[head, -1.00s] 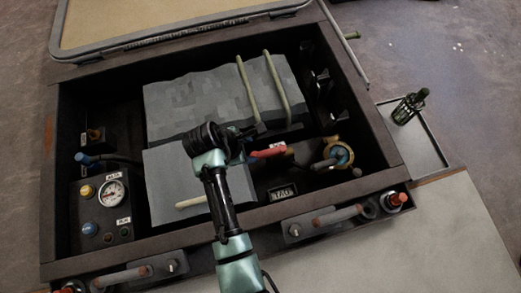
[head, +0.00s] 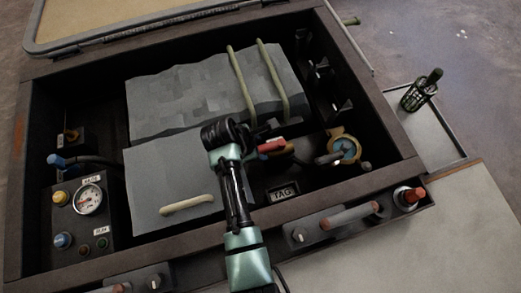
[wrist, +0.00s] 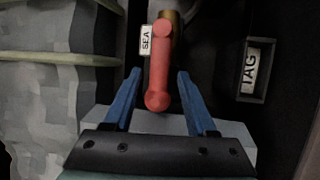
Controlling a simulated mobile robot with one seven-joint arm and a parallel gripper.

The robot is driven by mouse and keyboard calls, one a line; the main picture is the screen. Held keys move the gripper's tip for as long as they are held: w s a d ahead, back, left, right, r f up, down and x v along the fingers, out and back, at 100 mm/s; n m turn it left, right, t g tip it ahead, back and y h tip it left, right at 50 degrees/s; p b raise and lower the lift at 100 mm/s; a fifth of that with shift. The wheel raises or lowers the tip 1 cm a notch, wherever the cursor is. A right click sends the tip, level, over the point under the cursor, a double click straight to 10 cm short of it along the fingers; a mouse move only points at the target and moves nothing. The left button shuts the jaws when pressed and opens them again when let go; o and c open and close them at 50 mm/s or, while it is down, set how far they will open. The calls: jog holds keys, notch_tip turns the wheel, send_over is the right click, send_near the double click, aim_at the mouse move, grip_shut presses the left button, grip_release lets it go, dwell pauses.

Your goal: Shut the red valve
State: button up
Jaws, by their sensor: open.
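The red valve handle (wrist: 158,75) hangs from a brass fitting (wrist: 172,18) in the wrist view, beside a white SEA label (wrist: 146,40). Its rounded free end points toward my gripper. My gripper (wrist: 160,73) is open, with one blue finger on each side of the handle and a visible gap to each. I cannot tell how deep the fingers reach. In the head view the red handle (head: 272,146) lies right of the dark wrist, and my gripper (head: 262,133) is partly hidden there.
A grey wrapped block (head: 190,95) with pale straps and a grey box (head: 165,165) fill the bay's middle. A TAG plate (head: 283,193) and a round brass-rimmed fitting (head: 346,150) are near the valve. A gauge panel (head: 80,225) stands at left.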

jog(key=shift+w+d+f, duration=0.15)
jog(key=shift+f, duration=0.35)
jog(key=shift+c, duration=0.4)
grip_shut()
dwell(0.9)
